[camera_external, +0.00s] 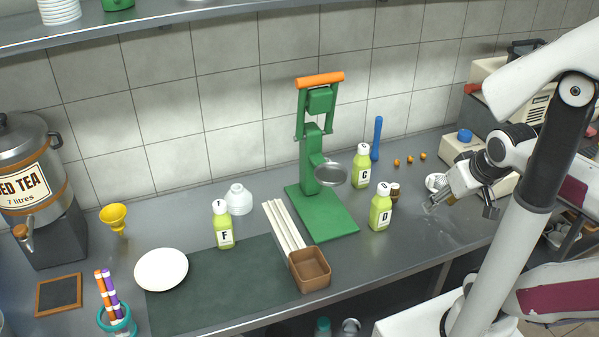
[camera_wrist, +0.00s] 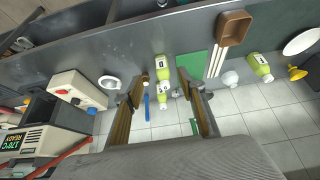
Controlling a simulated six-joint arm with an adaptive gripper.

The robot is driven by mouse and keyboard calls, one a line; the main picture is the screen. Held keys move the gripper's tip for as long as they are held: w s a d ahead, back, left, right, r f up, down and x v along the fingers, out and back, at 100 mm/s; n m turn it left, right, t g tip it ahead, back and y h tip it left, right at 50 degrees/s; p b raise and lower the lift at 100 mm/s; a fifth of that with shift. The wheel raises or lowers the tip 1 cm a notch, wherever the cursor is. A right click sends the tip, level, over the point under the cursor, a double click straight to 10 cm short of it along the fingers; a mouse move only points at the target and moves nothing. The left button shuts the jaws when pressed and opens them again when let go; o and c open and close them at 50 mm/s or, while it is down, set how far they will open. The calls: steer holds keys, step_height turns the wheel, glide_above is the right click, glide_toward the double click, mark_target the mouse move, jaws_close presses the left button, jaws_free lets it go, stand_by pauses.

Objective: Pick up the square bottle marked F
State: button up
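The square bottle marked F (camera_external: 224,232) stands upright on the counter left of centre, yellow-green with a white cap and a white label. In the wrist view a yellow-green bottle on the right (camera_wrist: 259,67) appears to be this one, its letter not readable. My gripper (camera_external: 430,207) is far to its right, over the counter's right part, beyond bottle D (camera_external: 380,212). In the wrist view its two fingers (camera_wrist: 160,92) are spread apart, with no object clearly held between them.
Bottle C (camera_external: 362,171), a green press (camera_external: 318,190), white sticks (camera_external: 284,226) and a brown box (camera_external: 309,270) stand between my gripper and bottle F. The dark mat (camera_external: 215,290) in front has clear room.

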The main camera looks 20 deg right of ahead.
steer(key=shift+o, duration=0.8)
steer(key=w+a+n+t+y, duration=0.25)
steer(key=w+a, duration=0.65)
steer(key=w, duration=0.5)
steer(key=w+a+n+t+y, duration=0.1)
steer(key=w+a+t, duration=0.2)
steer(key=w+a, duration=0.8)
steer(key=w+a+f+n+t+y, duration=0.1)
steer(key=w+a+f+y, duration=0.1)
steer(key=a, duration=0.5)
steer(key=w+a+f+n+t+y, duration=0.1)
steer(key=w+a+f+n+y, duration=0.1)
steer(key=a, duration=0.5)
steer(key=w+a+f+n+t+y, duration=0.1)
steer(key=a+f+y, duration=0.3)
steer(key=a+f, duration=0.2)
steer(key=shift+w+a, duration=0.4)
steer(key=shift+a, duration=0.55)
steer(key=shift+f, duration=0.3)
